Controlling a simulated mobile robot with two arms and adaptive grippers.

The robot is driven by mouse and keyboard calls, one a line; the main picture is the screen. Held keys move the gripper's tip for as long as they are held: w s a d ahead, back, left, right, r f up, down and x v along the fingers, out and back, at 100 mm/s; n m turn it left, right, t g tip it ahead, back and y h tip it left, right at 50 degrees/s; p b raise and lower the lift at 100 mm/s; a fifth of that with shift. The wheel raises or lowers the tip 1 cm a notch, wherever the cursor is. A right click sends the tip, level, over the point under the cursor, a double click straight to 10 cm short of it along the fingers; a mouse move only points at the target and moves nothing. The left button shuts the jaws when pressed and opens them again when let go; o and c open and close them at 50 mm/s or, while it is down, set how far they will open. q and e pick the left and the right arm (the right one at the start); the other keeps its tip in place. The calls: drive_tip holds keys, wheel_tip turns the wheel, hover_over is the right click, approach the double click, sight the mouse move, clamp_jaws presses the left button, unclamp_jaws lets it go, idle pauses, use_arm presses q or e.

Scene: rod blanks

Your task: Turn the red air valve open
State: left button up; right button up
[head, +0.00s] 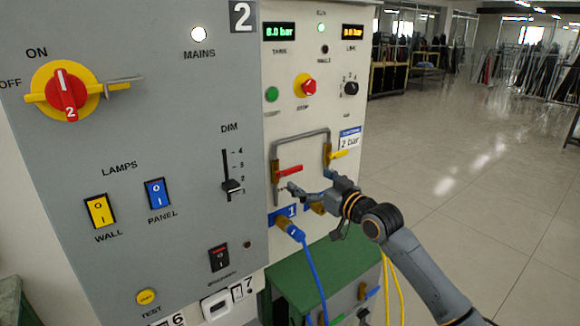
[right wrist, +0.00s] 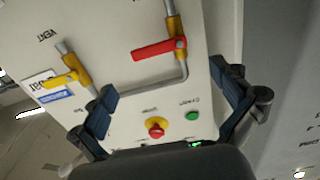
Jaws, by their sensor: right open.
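The red air valve lever (head: 290,170) sits on a brass valve body on the left leg of the grey pipe on the white panel. It points right, crosswise to the vertical pipe. The right wrist view shows it upside down, as a red lever (right wrist: 158,48) beyond the fingers. My right gripper (head: 305,190) is just below and in front of the lever in the head view. In the right wrist view its two dark blue fingers (right wrist: 165,100) are wide apart, with nothing between them touching either. My left gripper is not in view.
A yellow lever (head: 338,154) is on the pipe's right leg. A red stop button (head: 308,87) and green button (head: 271,94) are above. A blue hose (head: 314,272) hangs below, before a green cabinet (head: 340,262). Open floor lies to the right.

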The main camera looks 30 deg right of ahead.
sight(291, 169)
drive_tip(key=w, duration=0.5)
drive_tip(key=w+p, duration=0.1)
drive_tip(key=w, duration=0.2)
drive_tip(key=shift+w+a, duration=0.1)
drive_tip(key=shift+a, duration=0.25)
drive_tip(key=c, duration=1.6)
drive_tip(key=shift+c, duration=0.2)
